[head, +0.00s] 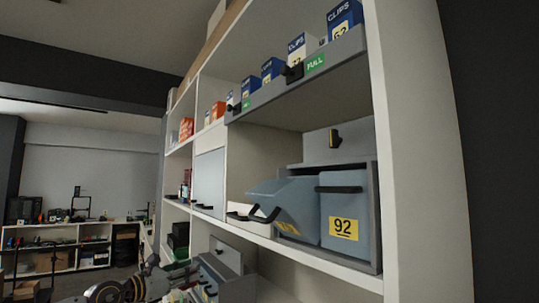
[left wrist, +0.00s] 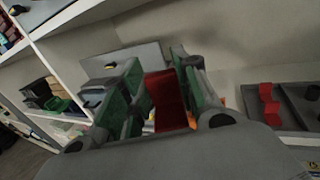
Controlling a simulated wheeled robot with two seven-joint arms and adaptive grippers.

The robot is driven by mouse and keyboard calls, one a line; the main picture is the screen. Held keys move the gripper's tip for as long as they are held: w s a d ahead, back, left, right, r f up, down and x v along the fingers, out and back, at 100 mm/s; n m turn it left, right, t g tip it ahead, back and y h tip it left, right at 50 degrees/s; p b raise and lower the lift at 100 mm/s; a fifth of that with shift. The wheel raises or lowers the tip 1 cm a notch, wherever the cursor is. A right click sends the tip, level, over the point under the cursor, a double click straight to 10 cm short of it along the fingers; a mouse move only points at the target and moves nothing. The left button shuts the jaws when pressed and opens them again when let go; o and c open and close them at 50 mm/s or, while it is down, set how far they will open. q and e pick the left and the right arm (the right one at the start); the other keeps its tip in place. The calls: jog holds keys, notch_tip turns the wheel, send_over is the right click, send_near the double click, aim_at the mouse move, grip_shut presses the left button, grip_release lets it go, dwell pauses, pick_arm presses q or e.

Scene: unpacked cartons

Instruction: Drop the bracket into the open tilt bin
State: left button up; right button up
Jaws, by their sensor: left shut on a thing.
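My left gripper (left wrist: 158,78) has green-padded fingers, shut on a red piece, which I take to be the bracket (left wrist: 166,100); the fingers hide part of it. In the head view my left arm and gripper show low at the bottom left edge, below and left of the bins, and the bracket cannot be made out there. The open tilt bin (head: 284,204) is blue-grey with a black handle; it leans forward out of its frame on the middle shelf, left of an upright bin marked 92 (head: 341,212). My right gripper is not in view.
A grey rail with clip boxes (head: 297,46) runs above the bins. A lower grey bin unit (head: 218,274) stands near my left arm. The shelf's white side post (head: 405,150) bounds the right.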

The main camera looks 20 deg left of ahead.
pick_arm(q)
jog(key=shift+h, duration=0.3)
jog(key=r, duration=0.4)
jog(key=shift+d+r, duration=0.2)
jog(key=shift+d, duration=0.2)
jog(key=shift+d+r, duration=0.1)
jog(key=shift+r, duration=0.5)
jog(key=s+d+r+m+h+p, duration=0.15)
jog(key=d+r, duration=0.25)
jog(key=r, duration=0.4)
jog(key=s+d+r+g, duration=0.15)
jog(key=d+r, duration=0.25)
jog(key=r, duration=0.4)
jog(key=s+d+r+m+h, duration=0.15)
jog(key=d+r, duration=0.25)
jog(key=r, duration=0.4)
jog(key=s+d+r+p, duration=0.1)
jog(key=s+d+r, duration=0.3)
jog(key=d+r, duration=0.2)
jog(key=s+d+r+g+h, duration=0.1)
jog(key=s+d+r, duration=0.4)
jog(key=d, duration=0.6)
jog(key=shift+d+r+m+p, duration=0.2)
jog(key=shift+r+m+p, duration=0.15)
jog(key=shift+r, duration=0.4)
jog(key=shift+a, duration=0.1)
